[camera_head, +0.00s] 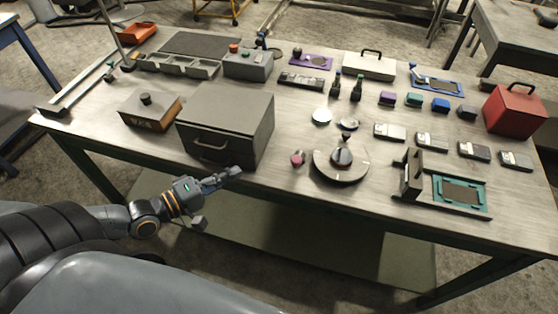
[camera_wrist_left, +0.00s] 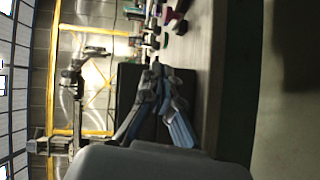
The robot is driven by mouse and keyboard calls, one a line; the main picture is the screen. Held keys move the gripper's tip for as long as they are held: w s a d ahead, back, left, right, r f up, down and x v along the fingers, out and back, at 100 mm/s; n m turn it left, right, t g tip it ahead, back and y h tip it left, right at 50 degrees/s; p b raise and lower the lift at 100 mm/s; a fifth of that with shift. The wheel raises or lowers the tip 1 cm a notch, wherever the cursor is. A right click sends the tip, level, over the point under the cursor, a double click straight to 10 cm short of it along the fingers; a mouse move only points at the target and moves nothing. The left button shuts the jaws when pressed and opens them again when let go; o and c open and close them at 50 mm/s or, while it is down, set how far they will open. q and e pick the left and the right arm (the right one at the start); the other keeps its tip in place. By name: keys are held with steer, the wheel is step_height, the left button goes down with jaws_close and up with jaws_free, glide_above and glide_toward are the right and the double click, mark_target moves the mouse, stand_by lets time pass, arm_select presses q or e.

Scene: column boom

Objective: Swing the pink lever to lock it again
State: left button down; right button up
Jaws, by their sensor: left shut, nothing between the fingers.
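A small pink-red knob (camera_head: 297,158) stands near the table's front edge, left of a round dial base (camera_head: 341,165). A purple plate with a small dark-knobbed lever (camera_head: 311,61) lies at the back of the table. I cannot tell which of these is the pink lever, or its lock state. My left gripper (camera_head: 234,171) is at the front edge, in front of the grey drawer box (camera_head: 226,122) and left of the pink-red knob, apart from it. In the left wrist view its fingers (camera_wrist_left: 157,72) are together and empty. My right gripper is out of view.
A blue plate with a lever (camera_head: 436,85) lies at the back right. A teal-framed fixture (camera_head: 462,194) sits at the front right, with a red box (camera_head: 515,109) behind it. A brown box (camera_head: 151,110) stands left of the drawer box. The front-right table strip is mostly free.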

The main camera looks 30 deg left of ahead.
arm_select(q)
glide_toward(298, 156)
steer(key=w+a, duration=0.3)
steer(key=shift+w, duration=0.2)
steer(key=d, duration=0.1)
steer(key=d+p, duration=0.1)
steer(key=w, duration=0.1)
steer(key=shift+w+d+f, duration=0.1)
steer(key=shift+d+f, duration=0.2)
steer(key=shift+d, duration=0.1)
steer(key=shift+w+d+f+p, duration=0.1)
steer(key=shift+d+f+p, duration=0.15)
steer(key=shift+d, duration=0.25)
steer(key=shift+r, duration=0.1)
